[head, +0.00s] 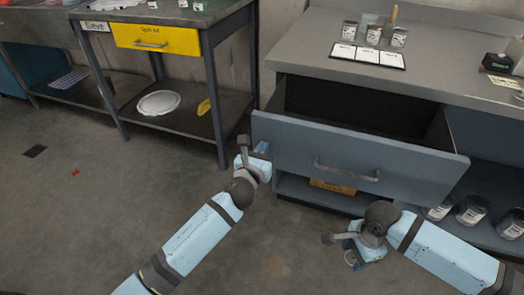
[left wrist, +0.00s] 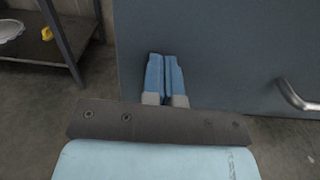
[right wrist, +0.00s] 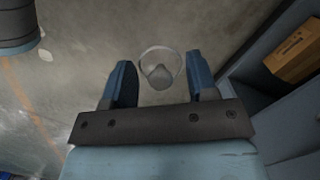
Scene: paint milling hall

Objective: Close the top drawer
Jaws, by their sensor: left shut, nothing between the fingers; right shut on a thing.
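The top drawer of the grey bench stands pulled out, its blue-grey front (head: 295,147) facing me. Its bar handle (head: 346,171) also shows at the right in the left wrist view (left wrist: 298,96). The dark inside looks empty where I can see it. My left gripper (head: 262,149) is shut and empty, with its fingertips (left wrist: 164,58) at the left part of the drawer front. I cannot tell if they touch.
A box (head: 332,187) and several cans (head: 472,209) sit on the shelf below. A table with a yellow drawer (head: 157,38) is at the left. The floor (head: 90,200) at left is mostly clear.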

